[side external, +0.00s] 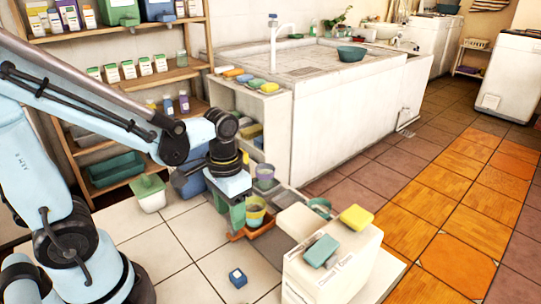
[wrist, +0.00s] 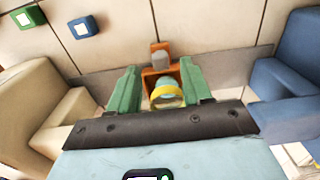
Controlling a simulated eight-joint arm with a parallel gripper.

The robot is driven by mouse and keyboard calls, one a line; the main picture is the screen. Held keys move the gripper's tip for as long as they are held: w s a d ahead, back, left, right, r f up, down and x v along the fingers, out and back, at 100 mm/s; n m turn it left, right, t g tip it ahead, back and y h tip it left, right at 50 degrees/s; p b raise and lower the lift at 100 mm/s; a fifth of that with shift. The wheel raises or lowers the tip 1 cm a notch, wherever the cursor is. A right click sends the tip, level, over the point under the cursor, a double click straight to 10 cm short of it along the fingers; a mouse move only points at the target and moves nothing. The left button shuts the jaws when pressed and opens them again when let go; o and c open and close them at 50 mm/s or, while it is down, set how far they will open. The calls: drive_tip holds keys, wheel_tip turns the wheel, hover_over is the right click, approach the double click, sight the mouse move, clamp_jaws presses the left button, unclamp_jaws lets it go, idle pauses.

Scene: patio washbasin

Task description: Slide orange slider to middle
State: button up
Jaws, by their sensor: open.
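An orange piece, apparently the orange slider, lies low near the floor in the side external view (side external: 237,237), below and beside my gripper (side external: 238,214). In the wrist view the orange piece (wrist: 159,47) shows between and beyond the two green fingers of my gripper (wrist: 160,78). A grey block is at its far end, and a round cup with a yellow rim (wrist: 166,97) is at its near end. The fingers are apart, one on each side of the orange piece. I cannot tell whether they touch it. My gripper's body hides the near part.
A white box (side external: 330,265) with a teal sponge and a yellow sponge stands right of my gripper. A small blue block (side external: 237,278) lies on the tiles in front. The washbasin counter (side external: 340,120) and shelves (side external: 120,45) are behind.

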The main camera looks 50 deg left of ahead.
sight(241, 231)
wheel_tip(241, 231, up, 9)
idle(0.6)
drive_tip(key=t, duration=0.2)
drive_tip(key=w+t, duration=0.1)
drive_tip(key=t, duration=0.1)
drive_tip(key=w+f+t, duration=0.1)
drive_tip(key=t, duration=0.2)
